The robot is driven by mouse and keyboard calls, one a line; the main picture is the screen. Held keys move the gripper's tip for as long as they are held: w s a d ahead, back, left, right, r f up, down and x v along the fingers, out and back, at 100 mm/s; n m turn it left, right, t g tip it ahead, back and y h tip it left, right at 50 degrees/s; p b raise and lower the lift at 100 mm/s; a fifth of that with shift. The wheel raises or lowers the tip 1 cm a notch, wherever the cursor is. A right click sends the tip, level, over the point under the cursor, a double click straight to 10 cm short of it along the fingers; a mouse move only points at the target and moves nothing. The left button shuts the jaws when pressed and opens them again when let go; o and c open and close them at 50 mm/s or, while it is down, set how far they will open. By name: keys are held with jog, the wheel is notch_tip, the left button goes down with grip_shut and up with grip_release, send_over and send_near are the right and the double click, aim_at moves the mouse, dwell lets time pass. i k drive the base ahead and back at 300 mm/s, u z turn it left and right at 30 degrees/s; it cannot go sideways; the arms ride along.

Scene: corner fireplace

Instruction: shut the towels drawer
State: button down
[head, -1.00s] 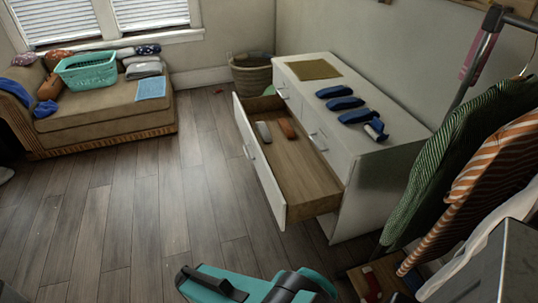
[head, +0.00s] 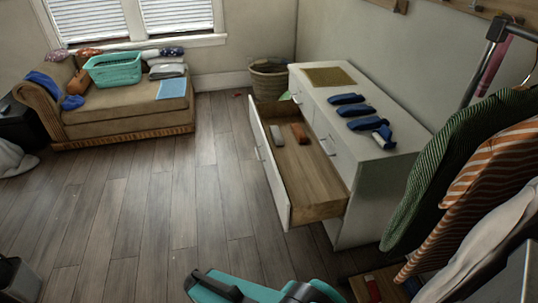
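The towels drawer appears to be the open drawer (head: 319,211) of the white dresser (head: 372,162); I see no label on it. It is pulled well out to the left, its white front (head: 270,165) facing the open floor. A pale item (head: 277,136) and an orange-brown item (head: 299,133) lie inside towards its far end. Part of my teal arm (head: 262,292) shows at the bottom edge, in front of and below the drawer. My gripper's fingertips cannot be made out.
Rolled blue items (head: 356,110) and a mat (head: 329,77) lie on the dresser top. A wicker basket (head: 271,80) stands behind it. A clothes rack with hanging garments (head: 462,160) crowds the right. The wooden floor (head: 150,215) left of the drawer is clear.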

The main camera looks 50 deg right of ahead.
aim_at(305, 184)
jog(key=u, duration=0.1)
jog(key=i, duration=0.95)
jog(key=z, duration=0.05)
